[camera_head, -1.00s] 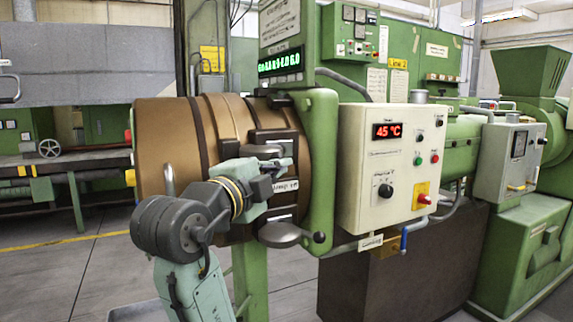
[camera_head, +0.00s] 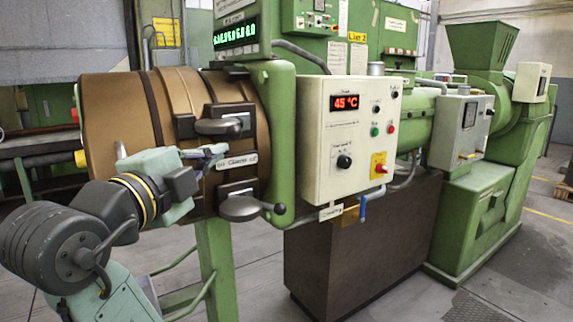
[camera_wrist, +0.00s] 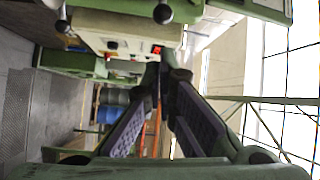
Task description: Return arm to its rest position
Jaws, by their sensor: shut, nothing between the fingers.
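My gripper (camera_head: 217,152) is in front of the brown clamp drum (camera_head: 125,110) of the green extruder, beside its dark lever handles. Its fingers point right in the head view. In the wrist view my gripper (camera_wrist: 160,70) has its fingers converging at the tips with nothing between them. My arm is bent at the lower left of the head view, with the grey-black elbow joint nearest the camera. Whether the fingers touch the drum cannot be told.
An upper lever (camera_head: 220,128) and a lower lever (camera_head: 240,208) stick out close to my gripper. The cream control box (camera_head: 345,140) reads 45 °C. A green hopper machine (camera_head: 480,150) stands at the right. Grey floor (camera_head: 390,305) is open at the front right.

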